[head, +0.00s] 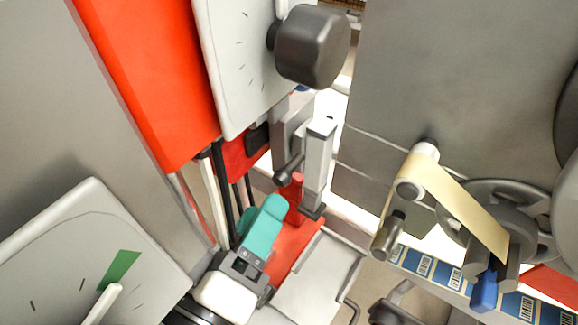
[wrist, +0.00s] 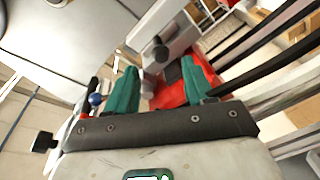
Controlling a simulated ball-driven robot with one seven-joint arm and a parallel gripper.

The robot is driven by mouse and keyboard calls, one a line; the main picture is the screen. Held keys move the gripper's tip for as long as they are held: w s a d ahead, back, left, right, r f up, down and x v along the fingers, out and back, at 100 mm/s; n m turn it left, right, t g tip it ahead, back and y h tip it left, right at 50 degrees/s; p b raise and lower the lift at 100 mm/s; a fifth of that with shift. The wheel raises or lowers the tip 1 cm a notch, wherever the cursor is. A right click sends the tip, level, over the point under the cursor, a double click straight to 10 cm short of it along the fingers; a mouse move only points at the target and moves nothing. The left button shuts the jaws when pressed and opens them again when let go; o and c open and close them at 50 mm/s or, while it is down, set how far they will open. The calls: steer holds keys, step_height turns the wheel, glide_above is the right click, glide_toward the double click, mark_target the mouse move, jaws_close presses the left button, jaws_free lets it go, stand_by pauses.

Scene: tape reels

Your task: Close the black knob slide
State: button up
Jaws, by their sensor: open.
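A grey metal slide (head: 318,160) stands upright in the middle of the head view. A small dark knob (head: 287,173) sticks out from its left side. In the wrist view, the slide (wrist: 165,28) and knob (wrist: 152,50) show beyond my fingertips, roughly between them. My gripper (head: 268,207) has teal fingers and is just below and left of the knob, apart from it. In the wrist view my gripper (wrist: 158,66) is open, with nothing between its fingers. How far the slide is pulled out I cannot tell.
A red base (head: 290,255) lies under the slide. A large black knob (head: 312,46) on a pale dial plate (head: 232,65) is above. An orange-red panel (head: 150,70) stands at the left. At right are a tape roller (head: 425,155) and a blue label strip (head: 440,272). Black rods (wrist: 270,55) run close by my gripper.

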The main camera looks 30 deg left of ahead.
mark_target(279, 186)
steer(key=w, duration=0.7)
steer(key=shift+w+a+p, duration=0.2)
steer(key=shift+a+p, duration=0.05)
steer(key=shift+p, duration=0.15)
jaws_close()
stand_by(0.3)
